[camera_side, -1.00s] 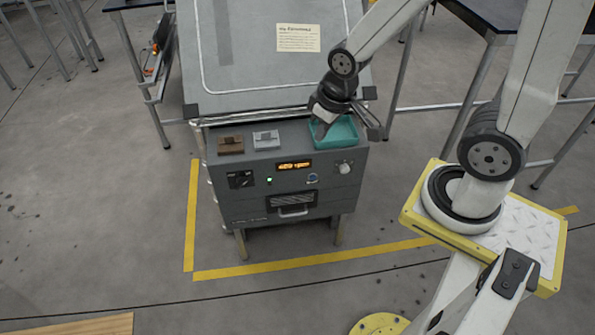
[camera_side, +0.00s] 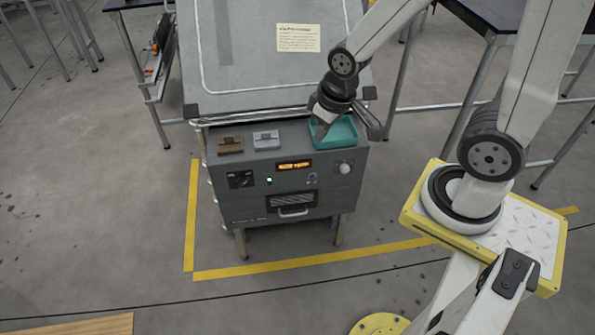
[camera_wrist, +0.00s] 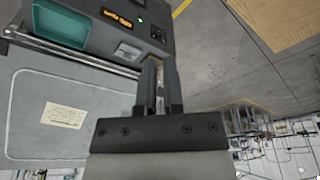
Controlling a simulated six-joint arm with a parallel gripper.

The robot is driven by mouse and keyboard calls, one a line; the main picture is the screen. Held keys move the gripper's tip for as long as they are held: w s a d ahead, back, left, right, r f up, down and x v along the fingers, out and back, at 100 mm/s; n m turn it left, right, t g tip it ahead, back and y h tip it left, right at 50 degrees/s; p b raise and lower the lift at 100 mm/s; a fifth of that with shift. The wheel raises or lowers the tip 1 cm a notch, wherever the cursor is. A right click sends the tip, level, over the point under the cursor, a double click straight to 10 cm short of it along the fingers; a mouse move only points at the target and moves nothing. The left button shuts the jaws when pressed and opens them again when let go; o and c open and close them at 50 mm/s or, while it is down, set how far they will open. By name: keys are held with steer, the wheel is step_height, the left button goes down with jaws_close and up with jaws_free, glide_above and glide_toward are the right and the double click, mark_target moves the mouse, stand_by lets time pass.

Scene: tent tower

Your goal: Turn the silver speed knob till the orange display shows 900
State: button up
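The silver speed knob (camera_side: 344,168) is on the right of the grey machine's front panel. The orange display (camera_side: 294,165) is lit left of it; its digits are too blurred to read surely. The display also shows in the wrist view (camera_wrist: 117,18), where I cannot make out the knob. My gripper (camera_side: 322,128) is by the teal tray on the machine's top, above and left of the knob and apart from it. In the wrist view, its two dark fingers (camera_wrist: 160,80) stand close together with a narrow gap. I see nothing held, but cannot judge the opening.
The teal tray (camera_side: 343,130), a grey block (camera_side: 266,139) and a brown block (camera_side: 230,145) are on the machine's top. A green light (camera_side: 269,180) and a black control (camera_side: 241,180) are on its front. Floor before the panel is clear inside yellow tape (camera_side: 310,261).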

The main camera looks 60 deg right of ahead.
steer(key=o, duration=0.7)
steer(key=shift+w+f, duration=0.1)
steer(key=shift+w, duration=0.1)
steer(key=shift+o, duration=0.9)
steer(key=shift+w+d+f, duration=0.1)
steer(key=shift+w+f, duration=0.1)
steer(key=shift+w, duration=0.1)
steer(key=w+d+f+m+t+h, duration=0.1)
steer(key=w+d+f+m, duration=0.1)
steer(key=w+d+f, duration=0.35)
steer(key=w+d+f+m+t+h, duration=0.1)
steer(key=w+d+f+m+t, duration=0.15)
steer(key=f, duration=0.55)
steer(key=w+d+f+m+h, duration=0.1)
steer(key=w+d+f+m, duration=0.15)
steer(key=w+f, duration=0.3)
steer(key=s+d+f+m+t+h, duration=0.1)
steer(key=s+d+f+h, duration=0.3)
steer(key=f, duration=0.3)
steer(key=s+d+f+m+h, duration=0.1)
steer(key=s+d+f, duration=0.2)
steer(key=d+f, duration=0.35)
steer(key=s+f+t+h, duration=0.4)
steer(key=s+f+t, duration=0.1)
steer(key=s, duration=0.3)
steer(key=shift+s+a+f+t+h, duration=0.3)
steer(key=shift+s+f+t+h, duration=0.1)
steer(key=shift+f, duration=0.45)
